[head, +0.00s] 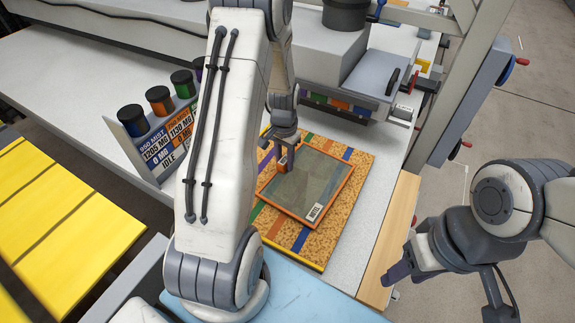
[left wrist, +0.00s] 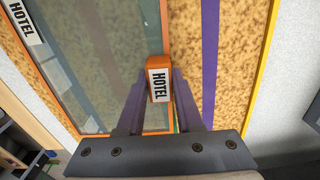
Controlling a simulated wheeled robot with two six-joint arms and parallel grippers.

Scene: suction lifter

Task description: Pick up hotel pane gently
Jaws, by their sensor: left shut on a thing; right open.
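The hotel pane (head: 312,187) is a greenish glass sheet in an orange frame with a white HOTEL label. It lies over a speckled cork-like board (head: 316,248); I cannot tell if it touches the board. It also fills the left of the left wrist view (left wrist: 100,55). My left gripper (head: 287,157) is over the pane's left edge. In the left wrist view its purple fingers (left wrist: 158,95) are shut on an orange block labelled HOTEL (left wrist: 158,80), at the pane's edge. The block's base is hidden. My right gripper (head: 400,278) is open and empty, right of the board.
The board has coloured stripes and yellow edges on a pale table (head: 375,210). A rack with several black-capped canisters (head: 160,100) stands left. A grey machine (head: 365,75) stands behind. A wooden strip (head: 388,245) edges the table at right. Yellow panels (head: 75,215) lie far left.

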